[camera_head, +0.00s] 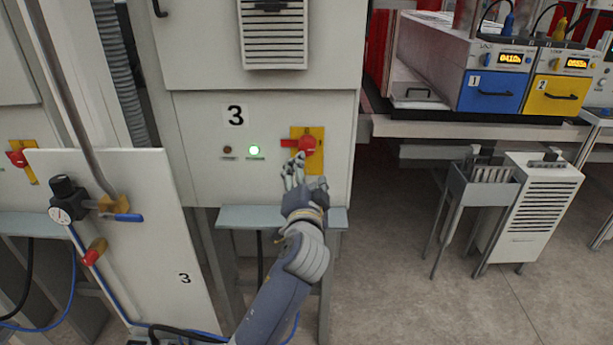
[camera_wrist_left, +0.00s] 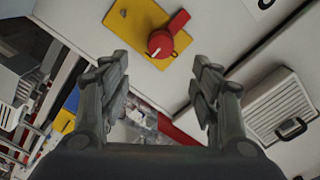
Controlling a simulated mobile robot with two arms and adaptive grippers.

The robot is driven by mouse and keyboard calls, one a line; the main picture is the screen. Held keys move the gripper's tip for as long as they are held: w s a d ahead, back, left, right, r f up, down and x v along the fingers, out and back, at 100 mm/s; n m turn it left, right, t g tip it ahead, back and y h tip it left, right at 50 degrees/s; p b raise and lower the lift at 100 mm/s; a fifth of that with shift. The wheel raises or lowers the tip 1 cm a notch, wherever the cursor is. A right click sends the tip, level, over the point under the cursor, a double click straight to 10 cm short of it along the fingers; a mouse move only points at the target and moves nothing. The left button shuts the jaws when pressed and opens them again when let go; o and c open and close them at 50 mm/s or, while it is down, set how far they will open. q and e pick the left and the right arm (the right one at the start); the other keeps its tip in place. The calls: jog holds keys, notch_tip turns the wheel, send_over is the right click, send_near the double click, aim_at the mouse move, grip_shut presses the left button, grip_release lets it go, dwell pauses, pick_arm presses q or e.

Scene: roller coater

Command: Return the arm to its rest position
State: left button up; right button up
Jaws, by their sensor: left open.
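My left gripper (camera_head: 293,170) is raised in front of the cabinet marked 3, just below and left of a red rotary switch (camera_head: 306,146) on a yellow plate (camera_head: 318,134). My right gripper is not in view.
A grey ledge (camera_head: 240,216) juts out below the cabinet panel. A panel with a gauge (camera_head: 60,214) and a blue-handled valve (camera_head: 128,217) stands at the left. A bench with blue (camera_head: 490,92) and yellow (camera_head: 556,97) units is at the right. Open floor (camera_head: 390,290) lies front right.

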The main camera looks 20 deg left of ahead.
pick_arm(q)
jog(key=shift+f, duration=0.1)
notch_tip(320, 180, down, 23)
jog(key=d+m+g+h, duration=0.1)
jog(key=d+g+h, duration=0.1)
jog(key=g+h, duration=0.15)
jog(key=s+f+g, duration=0.2)
jog(key=s+f, duration=0.4)
jog(key=f, duration=0.6)
jog(key=s+f+g, duration=0.3)
jog(key=s+f, duration=0.3)
jog(key=f, duration=0.5)
jog(key=s+a+f+n+g+h+b, duration=0.1)
jog(key=s+a+f+n+g, duration=0.15)
jog(key=s+f, duration=1.05)
jog(key=s+a+f+n+g+h+b, duration=0.1)
jog(key=s+a+f+g, duration=0.15)
jog(key=s+f, duration=1.1)
jog(key=s+a+n+g, duration=0.1)
jog(key=s+n+g, duration=0.1)
jog(key=s, duration=1.7)
jog(key=shift+s+a+g, duration=0.15)
jog(key=shift+s+g, duration=0.1)
jog(key=shift+g, duration=0.2)
jog(key=shift+f+y, duration=0.1)
jog(key=shift+y, duration=0.15)
